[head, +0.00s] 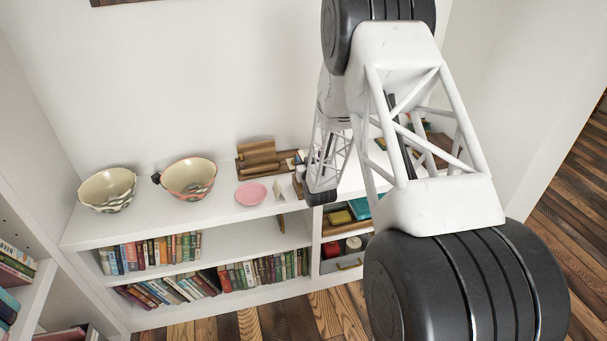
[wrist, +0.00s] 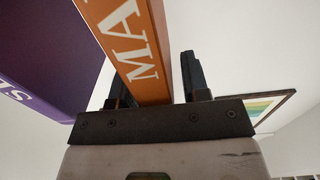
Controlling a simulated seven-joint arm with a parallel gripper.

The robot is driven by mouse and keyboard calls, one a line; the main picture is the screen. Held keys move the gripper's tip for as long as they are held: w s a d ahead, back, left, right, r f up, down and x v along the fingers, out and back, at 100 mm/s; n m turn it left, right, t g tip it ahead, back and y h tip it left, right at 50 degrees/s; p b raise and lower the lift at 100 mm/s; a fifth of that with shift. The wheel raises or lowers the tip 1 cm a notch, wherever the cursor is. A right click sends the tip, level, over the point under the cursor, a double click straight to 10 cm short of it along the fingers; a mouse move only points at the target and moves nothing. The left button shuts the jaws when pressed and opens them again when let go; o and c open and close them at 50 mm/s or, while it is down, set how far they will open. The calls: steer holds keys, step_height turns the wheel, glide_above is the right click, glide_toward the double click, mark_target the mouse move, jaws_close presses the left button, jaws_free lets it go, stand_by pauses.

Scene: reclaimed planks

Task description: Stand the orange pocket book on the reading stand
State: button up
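The orange pocket book (wrist: 140,55), with white letters "MA" on its spine, rises between the two fingers of my gripper (wrist: 152,70) in the wrist view. A narrow gap shows between the book and the right finger; the left finger is partly hidden behind the book. The gripper looks open around the book. In the head view I cannot pick out the orange book, and my arm hides most of that spot. A brown wooden stand (head: 258,155), apparently the reading stand, is on the shelf top against the wall, left of my wrist.
A purple book (wrist: 45,55) is close on the left of the orange one. On the shelf top are two patterned bowls (head: 107,190) (head: 188,178), a pink dish (head: 251,194) and a small beige card (head: 279,190). A framed picture (wrist: 268,106) hangs at right.

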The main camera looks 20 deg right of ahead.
jaws_close()
steer(key=shift+r, duration=0.15)
steer(key=shift+r, duration=4.85)
steer(key=shift+r, duration=0.1)
steer(key=a+r, duration=0.8)
steer(key=r, duration=0.4)
steer(key=shift+a+r, duration=0.3)
steer(key=shift+r, duration=0.05)
